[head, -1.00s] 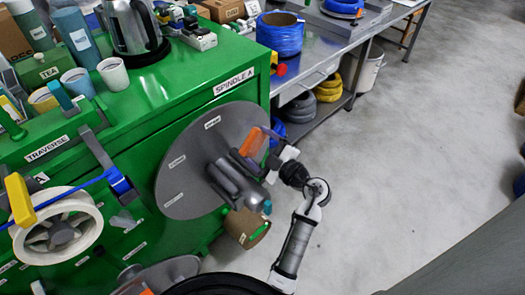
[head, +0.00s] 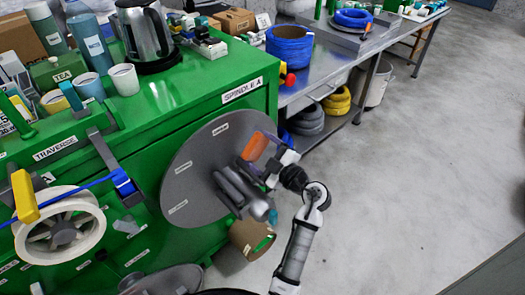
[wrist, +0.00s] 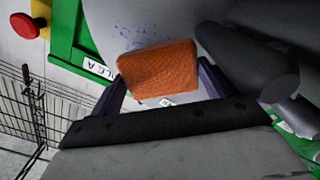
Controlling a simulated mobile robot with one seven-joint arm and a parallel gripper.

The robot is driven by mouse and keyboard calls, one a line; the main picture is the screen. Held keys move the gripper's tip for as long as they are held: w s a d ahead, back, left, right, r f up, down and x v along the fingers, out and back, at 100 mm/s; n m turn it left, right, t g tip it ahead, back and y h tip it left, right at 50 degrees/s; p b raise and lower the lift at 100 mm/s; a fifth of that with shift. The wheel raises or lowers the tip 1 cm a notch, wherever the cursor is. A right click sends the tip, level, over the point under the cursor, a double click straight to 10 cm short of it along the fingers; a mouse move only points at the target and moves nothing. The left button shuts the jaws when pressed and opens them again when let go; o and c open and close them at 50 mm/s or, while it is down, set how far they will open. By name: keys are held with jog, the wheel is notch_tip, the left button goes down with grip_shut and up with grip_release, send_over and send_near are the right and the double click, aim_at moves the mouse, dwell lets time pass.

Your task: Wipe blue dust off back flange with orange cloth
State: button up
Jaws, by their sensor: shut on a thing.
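The back flange (head: 190,165) is the large grey disc on the front of the green cabinet, below the SPINDLE A label. My gripper (head: 268,152) is at the flange's upper right, shut on the orange cloth (head: 256,146). In the wrist view the cloth (wrist: 158,70) is a thick orange pad between the two dark fingers, in front of the grey flange face (wrist: 125,15). Blue dust (wrist: 145,35) shows as small specks on the flange just beyond the cloth. I cannot tell whether the cloth touches the flange.
The grey spindle hub (head: 242,190) juts out from the flange just below my gripper. A cardboard-coloured drum (head: 250,238) stands on the floor beneath. A steel bench (head: 320,75) with a blue cable spool (head: 289,45) is behind. Open floor lies to the right.

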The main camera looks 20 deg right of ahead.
aim_at(265, 141)
jog(key=shift+w+a+r, duration=0.3)
jog(key=shift+w+a, duration=0.2)
jog(key=shift+w, duration=0.35)
jog(key=shift+w+d+r+p, duration=0.1)
jog(key=shift+w+d+p, duration=0.15)
jog(key=shift+d, duration=0.2)
jog(key=shift+w+d+r+p, duration=0.1)
jog(key=shift+d+p, duration=0.25)
jog(key=shift+d, duration=0.05)
jog(key=shift+w+d+f, duration=0.35)
jog(key=shift+w+f, duration=0.15)
jog(key=shift+w+d+f, duration=0.3)
jog(key=shift+w+f, duration=0.2)
jog(key=shift+c, duration=0.7)
jog(key=shift+d+r, duration=0.15)
jog(key=shift+d, duration=0.1)
jog(key=shift+s+d+r, duration=0.1)
jog(key=shift+s+r, duration=0.15)
jog(key=shift+s, duration=0.05)
jog(key=shift+w+d+f+p, duration=0.1)
jog(key=shift+d+p, duration=0.15)
jog(key=shift+d, duration=0.4)
jog(key=shift+w+d+r+p, duration=0.15)
jog(key=shift+d+p, duration=0.1)
jog(key=shift+d, duration=0.35)
jog(key=shift+w+d+f+p, duration=0.15)
jog(key=shift+d+p, duration=0.1)
jog(key=shift+d, duration=0.4)
jog(key=shift+s, duration=0.1)
jog(key=shift+p, duration=0.7)
